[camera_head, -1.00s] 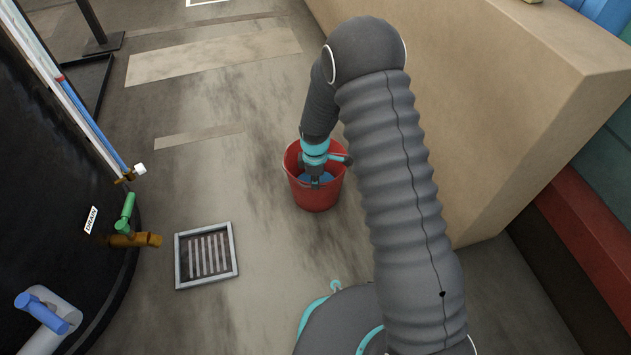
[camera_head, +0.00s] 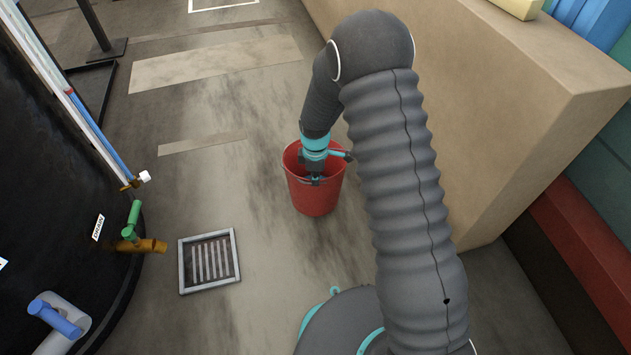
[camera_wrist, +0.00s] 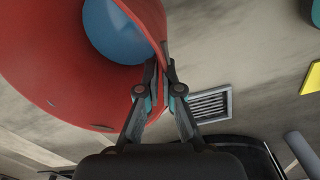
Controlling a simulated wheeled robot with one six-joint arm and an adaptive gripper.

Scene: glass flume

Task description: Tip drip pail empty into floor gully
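The red drip pail (camera_head: 315,195) is upright in the middle of the head view, to the right of the floor gully. In the wrist view the pail (camera_wrist: 45,60) fills the upper left, with blue water (camera_wrist: 112,32) inside. My gripper (camera_head: 315,180) reaches down at its near rim. In the wrist view my gripper (camera_wrist: 163,75) has its two fingers close together on either side of the rim, shut on it. The floor gully (camera_head: 209,261) is a square grate in a pale frame; it also shows in the wrist view (camera_wrist: 211,104). The pail's underside is hidden.
A dark curved tank (camera_head: 60,180) with an orange outlet and green valve (camera_head: 131,220) stands at the left. A beige block wall (camera_head: 500,120) stands close on the right. The floor between pail and gully is clear.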

